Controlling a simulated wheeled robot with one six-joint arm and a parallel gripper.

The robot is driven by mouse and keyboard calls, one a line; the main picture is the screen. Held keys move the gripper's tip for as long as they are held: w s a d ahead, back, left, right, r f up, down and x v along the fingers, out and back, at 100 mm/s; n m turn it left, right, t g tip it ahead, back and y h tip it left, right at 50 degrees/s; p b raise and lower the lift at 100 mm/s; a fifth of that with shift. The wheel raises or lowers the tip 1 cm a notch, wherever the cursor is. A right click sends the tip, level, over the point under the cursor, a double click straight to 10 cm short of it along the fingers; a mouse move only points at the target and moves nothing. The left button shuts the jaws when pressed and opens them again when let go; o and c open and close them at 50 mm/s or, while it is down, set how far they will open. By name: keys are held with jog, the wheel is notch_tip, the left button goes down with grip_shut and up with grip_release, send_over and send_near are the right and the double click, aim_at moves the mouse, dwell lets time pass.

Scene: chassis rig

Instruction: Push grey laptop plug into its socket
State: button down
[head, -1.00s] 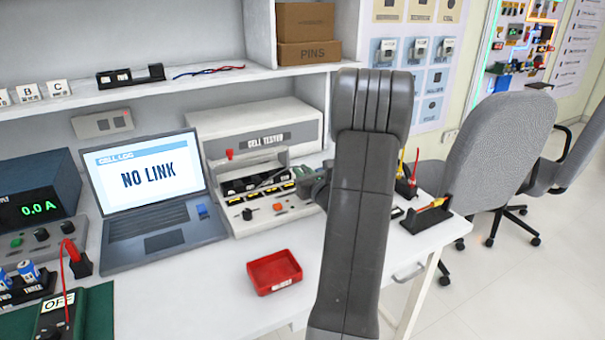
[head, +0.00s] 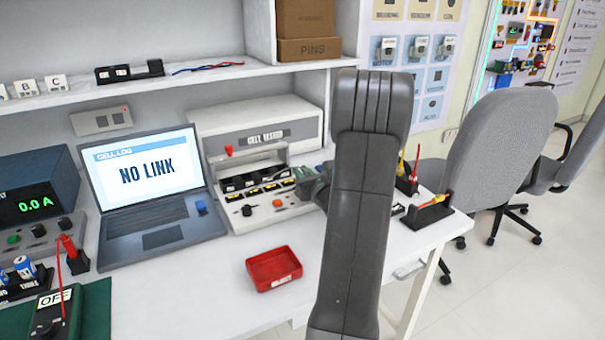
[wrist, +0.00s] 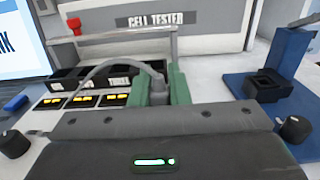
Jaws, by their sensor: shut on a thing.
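My gripper (wrist: 158,88) is shut on the grey plug (wrist: 158,93), which sits between its green finger pads. A grey cable runs from the plug to the left, over the cell tester's dark bays. In the head view my gripper (head: 304,180) is at the right end of the cell tester (head: 255,190), largely behind my arm. The plug's front end is hidden, so I cannot tell whether it touches anything. The laptop (head: 150,190) stands open at left and reads NO LINK. I cannot make out the plug's socket.
A blue stand with a black holder (wrist: 268,85) is right of my gripper in the wrist view. A red lever knob (wrist: 74,25) tops the tester's frame. A red tray (head: 274,269) lies in front. The bench around the tray is clear.

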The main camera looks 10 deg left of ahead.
jog(key=shift+f+b, duration=0.4)
jog(key=shift+f, duration=0.1)
jog(key=c, duration=1.3)
grip_release()
jog(key=v, duration=1.4)
jog(key=shift+a, duration=0.1)
jog(key=x, duration=1.4)
jog(key=shift+r+p, duration=0.3)
